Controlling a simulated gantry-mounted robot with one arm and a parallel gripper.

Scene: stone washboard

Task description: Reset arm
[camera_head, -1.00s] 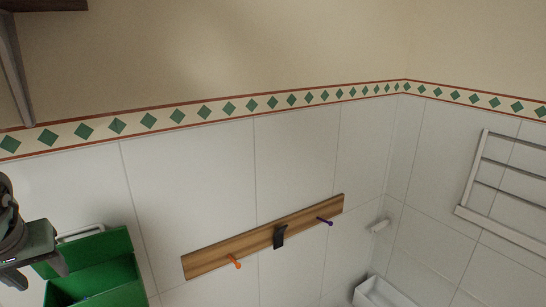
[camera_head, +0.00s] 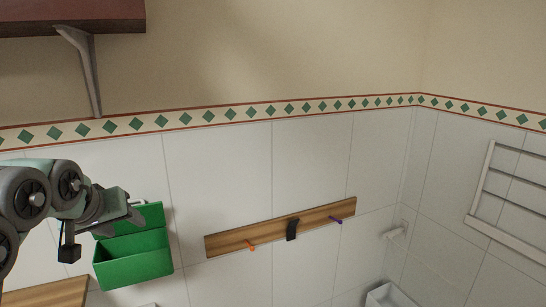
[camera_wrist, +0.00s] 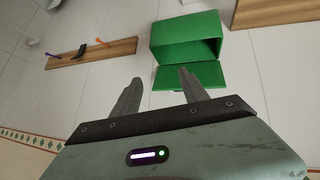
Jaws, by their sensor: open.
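My gripper (camera_wrist: 158,92) is open and empty, with its two fingers spread apart in the wrist view. In the head view my gripper (camera_head: 136,208) is at the left, in front of the tiled wall beside a green box. The green box (camera_head: 135,262) has its lid (camera_head: 140,218) raised and hangs on or stands against the wall. In the wrist view the green box (camera_wrist: 187,51) lies beyond the fingertips, with its lid (camera_wrist: 188,77) nearest to them. I cannot tell whether a fingertip touches the lid.
A wooden wall rail (camera_head: 275,232) carries an orange peg (camera_head: 251,246), a dark clip (camera_head: 292,229) and a purple peg (camera_head: 336,220). A dark red shelf (camera_head: 70,18) with a bracket (camera_head: 83,70) is at upper left. A white rack (camera_head: 510,195) is at right.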

